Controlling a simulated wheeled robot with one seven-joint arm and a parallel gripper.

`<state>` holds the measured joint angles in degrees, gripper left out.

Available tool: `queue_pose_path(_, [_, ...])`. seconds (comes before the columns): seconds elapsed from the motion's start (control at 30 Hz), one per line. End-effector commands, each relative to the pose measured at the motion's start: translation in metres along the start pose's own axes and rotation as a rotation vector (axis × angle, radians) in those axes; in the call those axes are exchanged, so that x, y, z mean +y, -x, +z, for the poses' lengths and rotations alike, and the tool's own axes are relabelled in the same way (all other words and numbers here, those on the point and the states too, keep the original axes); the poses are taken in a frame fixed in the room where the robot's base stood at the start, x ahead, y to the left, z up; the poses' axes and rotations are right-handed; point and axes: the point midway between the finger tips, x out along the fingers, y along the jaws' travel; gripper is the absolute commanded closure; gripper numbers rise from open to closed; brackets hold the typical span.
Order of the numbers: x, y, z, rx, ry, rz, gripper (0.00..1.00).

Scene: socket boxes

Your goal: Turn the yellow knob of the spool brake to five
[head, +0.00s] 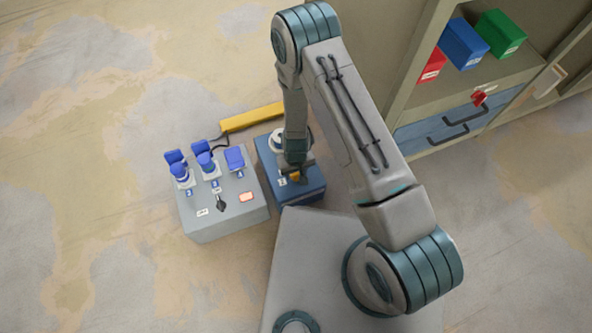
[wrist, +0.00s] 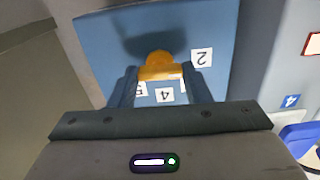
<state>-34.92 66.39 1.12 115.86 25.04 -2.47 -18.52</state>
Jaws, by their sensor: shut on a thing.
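The spool brake appears to be the blue box (head: 313,195) right of the grey socket box in the head view. Its blue face (wrist: 110,40) fills the top of the wrist view. The yellow knob (wrist: 159,72) sits between the two fingers of my gripper (wrist: 160,80), which is shut on it. White number labels lie around the knob: an upside-down 2 (wrist: 201,57), a 4 (wrist: 165,95) and a partly covered 5 (wrist: 140,89). Which number the knob points to is unclear.
A grey box (head: 228,215) with several blue plugs and a black lever (head: 221,203) stands close on the left. A yellow bar (head: 252,116) lies behind. A shelf (head: 475,85) with red, blue and green boxes stands at the right. The floor at left is clear.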

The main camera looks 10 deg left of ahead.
Motion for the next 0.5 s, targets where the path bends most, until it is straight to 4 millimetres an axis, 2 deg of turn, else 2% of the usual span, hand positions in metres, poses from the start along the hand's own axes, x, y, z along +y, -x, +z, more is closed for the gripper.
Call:
queue_pose_path(0.27, [-0.0002, 0.0011, 0.0000, -0.001, -0.180, -0.001, 0.79])
queue_pose_path(0.5, [0.0000, 0.0014, -0.0001, -0.001, -0.405, -0.001, 0.79])
